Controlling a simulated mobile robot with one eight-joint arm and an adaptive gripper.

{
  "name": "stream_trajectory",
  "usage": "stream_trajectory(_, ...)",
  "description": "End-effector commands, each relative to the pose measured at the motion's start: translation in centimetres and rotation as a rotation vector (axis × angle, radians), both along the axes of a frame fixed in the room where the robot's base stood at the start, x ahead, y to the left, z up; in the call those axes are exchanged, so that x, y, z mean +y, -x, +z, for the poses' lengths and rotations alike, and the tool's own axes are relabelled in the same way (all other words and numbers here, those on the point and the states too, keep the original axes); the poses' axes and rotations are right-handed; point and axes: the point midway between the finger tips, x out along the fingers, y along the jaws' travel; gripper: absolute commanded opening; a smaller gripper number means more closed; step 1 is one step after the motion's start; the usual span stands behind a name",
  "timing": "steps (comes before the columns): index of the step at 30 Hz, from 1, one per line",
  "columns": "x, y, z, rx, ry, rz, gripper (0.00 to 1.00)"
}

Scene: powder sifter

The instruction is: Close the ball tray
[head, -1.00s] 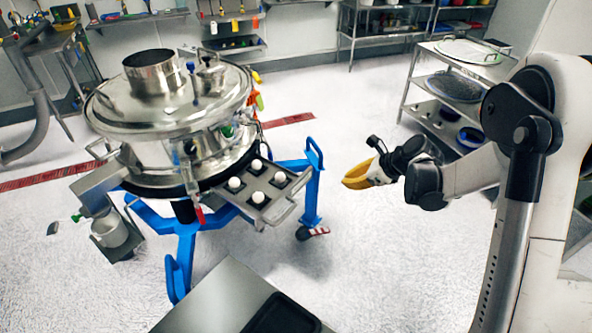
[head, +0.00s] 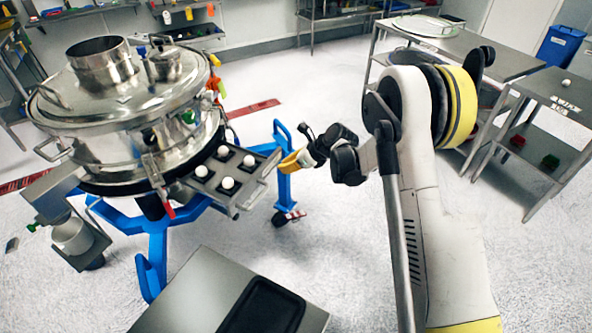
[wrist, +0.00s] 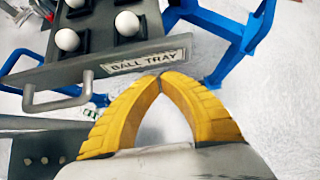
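The ball tray (head: 238,172) sticks out from the right side of the steel sifter (head: 130,120). It is a grey tray with several white balls in dark square pockets and a bar handle on its outer side. In the wrist view the labelled tray front (wrist: 105,68) and its handle (wrist: 55,105) show at upper left. My gripper (head: 285,163) has yellow fingers and is just right of the tray's outer end. In the wrist view my gripper (wrist: 160,78) has its fingertips together with nothing between them, close to the label; whether they touch the tray is unclear.
The sifter stands on a blue wheeled frame (head: 158,248). A grey table with a black tray (head: 265,305) is in the foreground. Benches (head: 545,95) stand at the right and shelves at the back. Open floor lies beyond the tray and gripper.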

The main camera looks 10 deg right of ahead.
Motion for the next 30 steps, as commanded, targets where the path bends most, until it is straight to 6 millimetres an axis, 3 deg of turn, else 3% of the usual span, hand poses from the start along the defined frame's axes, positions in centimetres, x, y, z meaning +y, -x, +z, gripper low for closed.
stream_trajectory(6, 1.1, -0.8, 0.0, 0.000, 0.000, 0.000, 0.00)
stream_trajectory(20, 1.4, -1.0, 0.1, 0.001, 0.000, 0.001, 0.00)
stream_trajectory(26, 3.4, -2.4, 0.0, -0.001, 0.000, 0.002, 0.00)
stream_trajectory(30, 5.9, -4.1, 0.0, -0.001, 0.001, 0.004, 0.00)
